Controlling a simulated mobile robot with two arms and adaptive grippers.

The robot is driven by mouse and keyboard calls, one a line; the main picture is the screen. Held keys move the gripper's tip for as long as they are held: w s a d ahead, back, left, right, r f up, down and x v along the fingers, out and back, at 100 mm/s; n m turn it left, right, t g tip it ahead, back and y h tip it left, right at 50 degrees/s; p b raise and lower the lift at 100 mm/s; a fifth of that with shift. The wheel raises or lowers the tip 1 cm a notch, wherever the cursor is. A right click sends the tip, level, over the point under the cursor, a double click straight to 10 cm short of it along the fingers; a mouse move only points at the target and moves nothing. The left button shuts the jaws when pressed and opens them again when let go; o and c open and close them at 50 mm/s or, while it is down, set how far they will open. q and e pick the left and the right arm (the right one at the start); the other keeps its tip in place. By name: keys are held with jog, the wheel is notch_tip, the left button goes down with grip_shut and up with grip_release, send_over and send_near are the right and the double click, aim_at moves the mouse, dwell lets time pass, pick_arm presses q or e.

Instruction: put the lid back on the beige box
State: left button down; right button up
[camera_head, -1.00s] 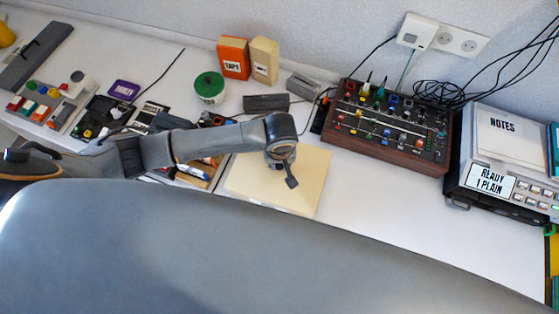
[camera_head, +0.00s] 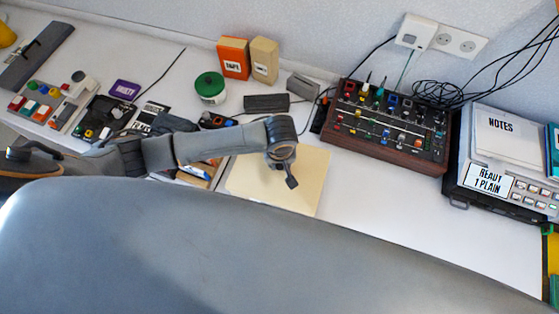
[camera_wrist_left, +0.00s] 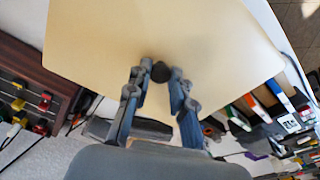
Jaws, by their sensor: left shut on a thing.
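The lid is a flat, square beige panel (camera_head: 308,178) in the head view, right of the middle of the bench. In the left wrist view the lid (camera_wrist_left: 180,35) fills the upper part, with a dark round knob (camera_wrist_left: 160,71) on it. My left gripper (camera_head: 290,181) is over the lid. In the left wrist view its two fingers (camera_wrist_left: 158,84) are closed about the knob. No beige box wall shows apart from the lid, so I cannot tell whether the lid rests on the box or is above it. My right gripper is not in view.
A brown-sided mixer (camera_head: 388,130) stands right of the lid. A dark grey block (camera_head: 266,103), a green-lidded tub (camera_head: 210,87) and orange (camera_head: 233,57) and tan (camera_head: 264,60) boxes stand behind. A pen tray (camera_head: 197,175) is at left. The white bench is clear at front right.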

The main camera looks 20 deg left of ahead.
pick_arm(q)
jog(key=shift+p, duration=0.5)
dwell(0.6)
dwell(0.3)
jog(key=c, duration=0.6)
grip_release()
notch_tip(320, 180, up, 3)
jog(key=p, duration=0.3)
jog(key=shift+f, duration=0.15)
jog(key=shift+r+p, duration=1)
jog(key=shift+p, duration=0.05)
jog(key=shift+r, duration=1.1)
jog(key=shift+c, duration=0.3)
